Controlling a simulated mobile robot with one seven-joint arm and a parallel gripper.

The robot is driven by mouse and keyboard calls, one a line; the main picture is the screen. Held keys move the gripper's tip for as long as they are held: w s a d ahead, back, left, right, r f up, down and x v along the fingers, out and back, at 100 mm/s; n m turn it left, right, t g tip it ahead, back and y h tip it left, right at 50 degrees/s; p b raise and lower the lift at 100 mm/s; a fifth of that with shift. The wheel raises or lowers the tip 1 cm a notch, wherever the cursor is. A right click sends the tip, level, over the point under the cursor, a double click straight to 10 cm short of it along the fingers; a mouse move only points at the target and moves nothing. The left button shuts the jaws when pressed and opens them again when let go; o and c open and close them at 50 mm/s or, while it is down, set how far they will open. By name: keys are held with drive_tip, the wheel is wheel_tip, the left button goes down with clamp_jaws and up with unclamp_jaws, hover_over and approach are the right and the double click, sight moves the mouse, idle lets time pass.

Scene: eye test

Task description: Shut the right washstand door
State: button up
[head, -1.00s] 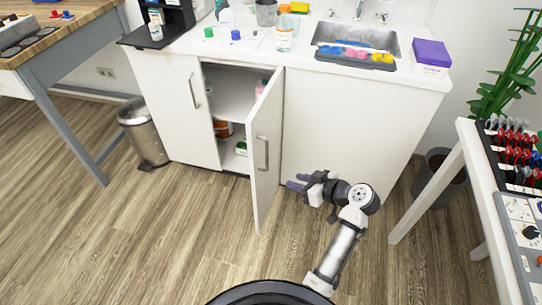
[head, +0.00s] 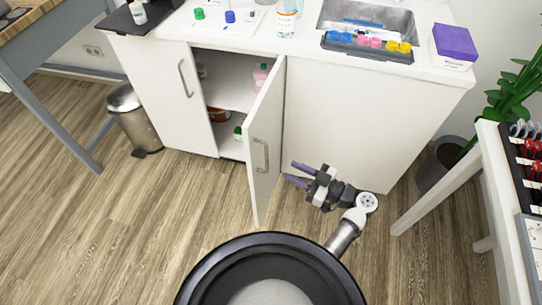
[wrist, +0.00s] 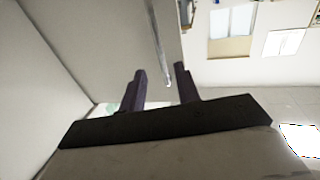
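The white washstand (head: 345,125) has two doors. The left door (head: 165,95) is shut. The right door (head: 265,130) stands wide open, hinged at its right side, its free edge towards me. Its bar handle (head: 261,155) is on the face turned to the right. My gripper (head: 290,171) is low on the right of this door, its fingers pointing at the handle face. The fingers are apart and empty. In the wrist view the door (wrist: 100,45) and its handle (wrist: 160,45) show beyond my fingers (wrist: 163,82). No contact is visible.
Bottles and containers stand on shelves inside the open cabinet (head: 228,95). A metal bin (head: 135,118) stands at left. A plant pot (head: 436,165) and a white table (head: 490,175) are at right. The floor before the open door is clear.

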drive_tip(key=p+x, duration=0.2)
drive_tip(key=x, duration=0.6)
drive_tip(key=shift+w+a, duration=0.2)
drive_tip(key=shift+a, duration=0.05)
clamp_jaws()
